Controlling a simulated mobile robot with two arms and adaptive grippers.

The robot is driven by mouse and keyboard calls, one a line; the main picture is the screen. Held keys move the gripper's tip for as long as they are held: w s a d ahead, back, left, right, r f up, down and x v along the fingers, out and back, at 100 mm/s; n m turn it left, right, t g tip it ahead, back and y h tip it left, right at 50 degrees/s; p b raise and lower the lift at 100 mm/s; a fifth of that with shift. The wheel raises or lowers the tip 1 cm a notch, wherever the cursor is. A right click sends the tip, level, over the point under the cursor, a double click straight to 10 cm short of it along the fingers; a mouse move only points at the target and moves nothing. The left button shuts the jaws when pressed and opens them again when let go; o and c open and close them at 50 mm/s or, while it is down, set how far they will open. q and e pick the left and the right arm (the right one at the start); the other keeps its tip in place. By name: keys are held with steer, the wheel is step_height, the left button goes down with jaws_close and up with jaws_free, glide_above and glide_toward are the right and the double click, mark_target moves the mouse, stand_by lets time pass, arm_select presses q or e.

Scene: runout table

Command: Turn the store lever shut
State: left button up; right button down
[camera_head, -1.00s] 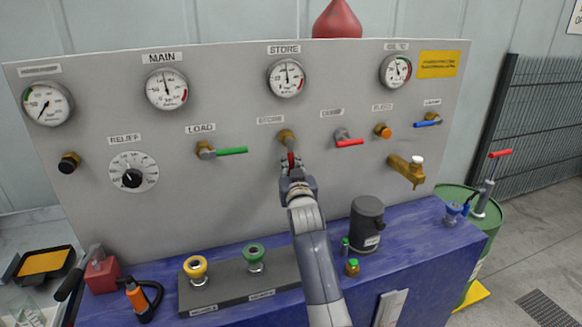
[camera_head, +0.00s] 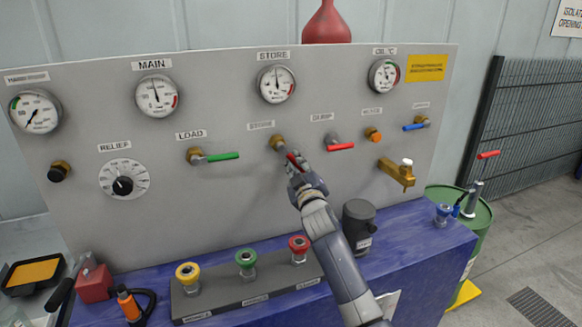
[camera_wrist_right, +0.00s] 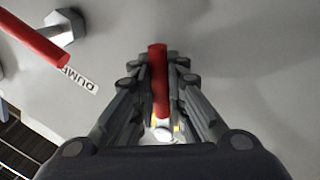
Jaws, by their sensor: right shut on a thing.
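The store lever (camera_head: 292,156) has a red handle on a brass valve body (camera_head: 278,143), under the small label below the STORE gauge (camera_head: 276,84). The handle slants down and to the right from its valve. My right gripper (camera_head: 296,164) is shut on the handle and hides part of it. In the right wrist view, the red handle (camera_wrist_right: 157,75) lies between the fingers of my right gripper (camera_wrist_right: 157,92). My left gripper is not in view.
The red DUMP lever (camera_head: 340,147) is close on the right and also shows in the right wrist view (camera_wrist_right: 35,40). The green LOAD lever (camera_head: 222,157) lies horizontal on the left. Below are coloured couplings (camera_head: 246,261) and a dark canister (camera_head: 358,222).

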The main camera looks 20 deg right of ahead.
steer(key=d+n, duration=0.1)
steer(key=r+n, duration=0.1)
steer(key=n, duration=0.1)
steer(key=shift+d+r+t+y+p, duration=0.25)
steer(key=shift+d+t+y+p, duration=0.05)
steer(key=shift+d, duration=0.05)
steer(key=n, duration=0.1)
steer(key=d+r+n+p, duration=0.1)
steer(key=n, duration=0.1)
steer(key=shift+r+n+y, duration=0.3)
steer(key=shift+y, duration=0.1)
steer(key=shift+w+d+r+n+t+y+p, duration=0.1)
steer(key=shift+r+n+y+p, duration=0.3)
steer(key=shift+n, duration=0.55)
steer(key=shift+s+d+r+n+t+y+p, duration=0.1)
steer(key=shift+r+n+y+p, duration=0.15)
steer(key=shift+r+n, duration=0.5)
steer(key=shift+w+r+n+t+y+p, duration=0.1)
steer(key=shift+r+n+y+p, duration=0.2)
steer(key=shift+n, duration=0.8)
steer(key=shift+r, duration=0.15)
steer(key=c, duration=1.7)
jaws_free()
steer(key=shift+w, duration=0.1)
steer(key=shift+o, duration=0.6)
steer(key=shift+d+f, duration=0.1)
steer(key=shift+f, duration=0.2)
